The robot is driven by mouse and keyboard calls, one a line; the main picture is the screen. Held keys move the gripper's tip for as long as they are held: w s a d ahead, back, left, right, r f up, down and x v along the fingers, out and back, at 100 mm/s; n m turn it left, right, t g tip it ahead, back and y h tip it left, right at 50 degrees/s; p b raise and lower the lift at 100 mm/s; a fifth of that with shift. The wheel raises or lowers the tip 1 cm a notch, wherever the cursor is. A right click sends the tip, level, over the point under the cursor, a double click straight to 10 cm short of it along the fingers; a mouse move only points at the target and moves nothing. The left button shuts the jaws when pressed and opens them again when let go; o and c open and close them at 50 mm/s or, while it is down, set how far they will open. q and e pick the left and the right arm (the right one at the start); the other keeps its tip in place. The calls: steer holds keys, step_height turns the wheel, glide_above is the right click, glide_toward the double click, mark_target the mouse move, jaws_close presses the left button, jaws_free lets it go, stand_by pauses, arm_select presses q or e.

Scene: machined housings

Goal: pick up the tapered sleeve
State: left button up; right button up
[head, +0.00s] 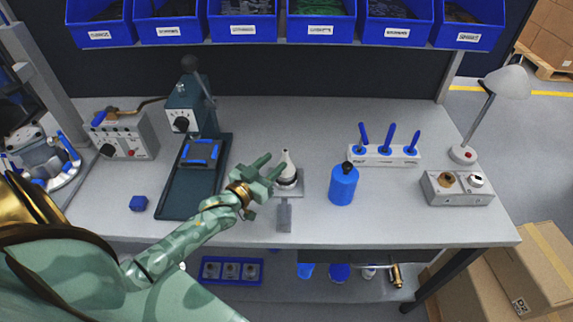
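A pale, tapered sleeve (287,168) stands upright, narrow end up, on a small grey fixture plate (313,186) near the middle of the bench. My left gripper (274,163) reaches in from the left, with its two green fingers apart and no object seen between them. The fingertips are right beside the sleeve's left side in the picture; whether they touch it I cannot tell. The fingers hide part of the sleeve's lower left. My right gripper is not in view.
A blue bottle (343,187) stands right of the fixture, and a white rack (384,156) of blue-handled tools behind it. Blue bins (313,27) hang above.

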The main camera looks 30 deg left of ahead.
mark_target(286, 158)
arm_select(q)
steer(key=w, duration=0.4)
steer(key=w+d, duration=0.1)
steer(key=shift+w+b, duration=0.4)
steer(key=shift+s+r, duration=0.1)
steer(key=shift+c, duration=1.2)
jaws_close()
